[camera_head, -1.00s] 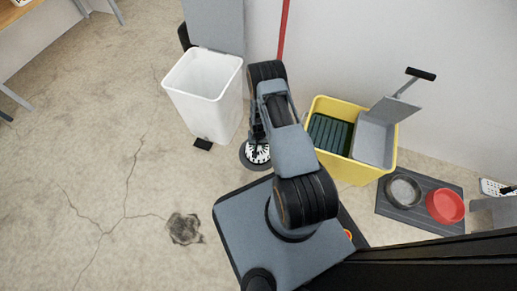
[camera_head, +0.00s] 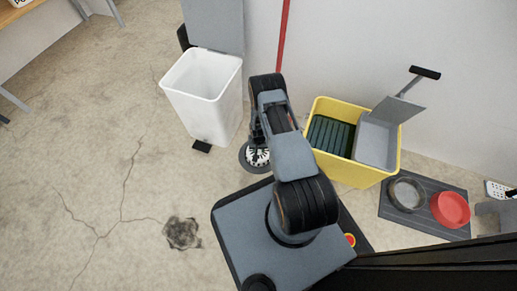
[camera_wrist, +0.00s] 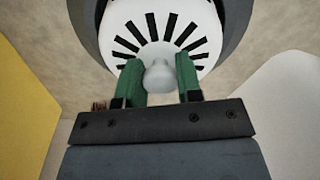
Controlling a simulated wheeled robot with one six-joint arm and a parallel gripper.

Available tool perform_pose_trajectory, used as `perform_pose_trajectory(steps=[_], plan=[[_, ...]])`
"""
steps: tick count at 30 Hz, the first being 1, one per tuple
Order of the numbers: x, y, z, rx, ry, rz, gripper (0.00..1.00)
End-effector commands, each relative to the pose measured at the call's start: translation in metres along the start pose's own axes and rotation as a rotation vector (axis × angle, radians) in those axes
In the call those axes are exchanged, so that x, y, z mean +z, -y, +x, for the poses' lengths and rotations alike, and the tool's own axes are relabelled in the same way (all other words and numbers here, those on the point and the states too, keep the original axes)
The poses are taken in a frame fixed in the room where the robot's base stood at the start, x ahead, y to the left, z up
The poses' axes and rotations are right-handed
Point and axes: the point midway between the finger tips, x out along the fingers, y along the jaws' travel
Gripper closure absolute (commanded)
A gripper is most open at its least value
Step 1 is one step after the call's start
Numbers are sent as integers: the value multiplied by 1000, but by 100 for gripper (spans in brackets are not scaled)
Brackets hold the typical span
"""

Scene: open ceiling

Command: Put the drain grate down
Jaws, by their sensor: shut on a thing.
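The drain grate (camera_wrist: 158,48) is a white round disc with black radial slots and a pale knob in its middle. It fills the top of the wrist view. My gripper (camera_wrist: 158,78) has its green fingers on both sides of the knob and is shut on it. In the head view the grate (camera_head: 261,158) shows low near the floor beneath my arm, partly hidden by my gripper. A dark grey ring (camera_head: 245,160) surrounds the grate; it also shows in the wrist view (camera_wrist: 236,22). I cannot tell whether the grate touches it.
A white open bin (camera_head: 212,108) with a black pedal (camera_head: 202,146) stands left of my gripper. A yellow mop bucket (camera_head: 348,171) stands to the right. Beyond it is a dark mat (camera_head: 425,222) with a grey bowl (camera_head: 406,194) and a red bowl (camera_head: 451,210).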

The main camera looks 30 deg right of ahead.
Motion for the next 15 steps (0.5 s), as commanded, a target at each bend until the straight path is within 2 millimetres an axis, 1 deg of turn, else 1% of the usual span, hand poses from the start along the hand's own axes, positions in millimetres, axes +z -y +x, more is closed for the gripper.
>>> perform_pose_trajectory(steps=[1, 2, 3, 9, 15], plan=[[0, 0, 2, 0, 0, 0, 95], [0, 0, 2, 0, 0, 0, 65], [0, 0, 2, 0, 0, 0, 61], [0, 0, 2, 0, 0, 0, 42], [0, 0, 1, 0, 0, 0, 42]])
